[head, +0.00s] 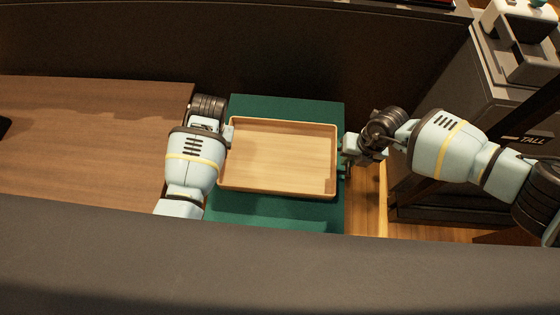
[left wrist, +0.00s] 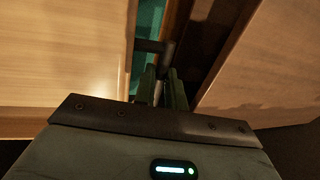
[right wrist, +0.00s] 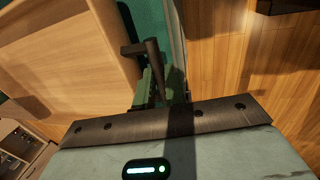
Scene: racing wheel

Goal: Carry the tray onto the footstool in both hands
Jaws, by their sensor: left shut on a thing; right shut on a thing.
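The light wooden tray (head: 280,155) is empty and looks level, with its rim (head: 285,121) all round. It is above or on the green footstool (head: 285,215); from this angle I cannot tell whether it touches. My left gripper (head: 229,134) is shut on the tray's left side; in the left wrist view its fingers (left wrist: 162,85) are at a dark handle (left wrist: 152,46). My right gripper (head: 344,160) is shut on the tray's right side; in the right wrist view its fingers (right wrist: 158,88) are at the other dark handle (right wrist: 147,48).
A brown wooden table (head: 90,130) stands close on the left, beside my left arm. A grey cabinet-like unit (head: 435,110) stands on the right. A dark panel (head: 250,50) rises behind the footstool. Wooden floor (head: 368,205) shows right of the footstool.

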